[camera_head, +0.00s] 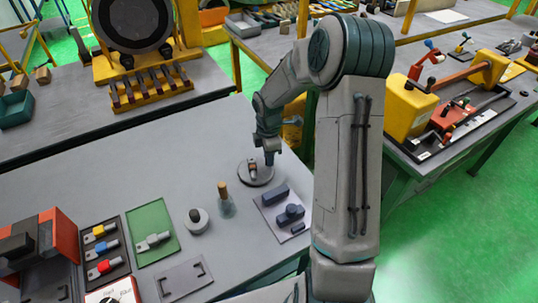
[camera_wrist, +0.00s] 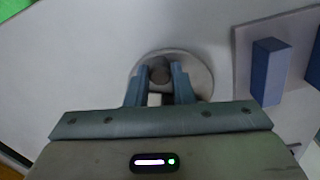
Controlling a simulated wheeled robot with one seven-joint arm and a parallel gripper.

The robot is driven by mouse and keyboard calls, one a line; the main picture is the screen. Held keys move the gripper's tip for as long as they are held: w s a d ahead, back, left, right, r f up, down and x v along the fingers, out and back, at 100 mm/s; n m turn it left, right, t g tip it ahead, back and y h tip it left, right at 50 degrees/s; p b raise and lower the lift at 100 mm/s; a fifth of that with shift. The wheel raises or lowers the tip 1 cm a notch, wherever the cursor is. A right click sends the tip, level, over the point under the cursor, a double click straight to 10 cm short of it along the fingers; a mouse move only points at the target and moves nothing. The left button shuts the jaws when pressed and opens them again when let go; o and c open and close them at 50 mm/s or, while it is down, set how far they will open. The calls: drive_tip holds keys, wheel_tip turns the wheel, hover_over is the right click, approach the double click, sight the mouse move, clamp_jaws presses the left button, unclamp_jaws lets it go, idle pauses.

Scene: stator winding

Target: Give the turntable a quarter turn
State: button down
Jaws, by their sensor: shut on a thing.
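The turntable (camera_head: 256,180) is a small grey round disc on the grey table, near the table's right part. A small orange and dark piece (camera_head: 252,167) stands on it. My gripper (camera_head: 269,161) points down at the disc's right side. In the wrist view, the gripper's two blue-grey fingers (camera_wrist: 160,82) reach over the pale disc (camera_wrist: 201,72) and close on a dark round knob (camera_wrist: 159,69). A small white patch shows between the fingers, nearer to the palm. The lower part of the knob is hidden.
A grey mat with dark blue blocks (camera_head: 274,195) lies close to the turntable, and a blue block shows in the wrist view (camera_wrist: 268,70). A wooden-handled bottle (camera_head: 224,200), a dark-topped round piece (camera_head: 196,220) and a green mat (camera_head: 150,222) lie to the left.

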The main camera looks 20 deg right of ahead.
drive_tip(key=shift+w+r, duration=0.1)
idle(0.3)
drive_tip(key=c, duration=1.3)
unclamp_jaws()
drive_tip(key=shift+o, duration=0.2)
wheel_tip(320, 180, up, 14)
drive_tip(key=b, duration=0.1)
drive_tip(key=shift+a, duration=0.1)
drive_tip(key=s+a+r+m+t, duration=0.1)
drive_tip(key=s+a+r+m, duration=0.1)
drive_tip(key=s+m, duration=0.6)
drive_tip(key=s+a+r+m+t, duration=0.2)
drive_tip(key=s+m, duration=0.7)
drive_tip(key=s, duration=0.8)
drive_tip(key=shift+a+r+m, duration=0.3)
drive_tip(key=shift+a+r, duration=0.05)
drive_tip(key=shift+r, duration=0.3)
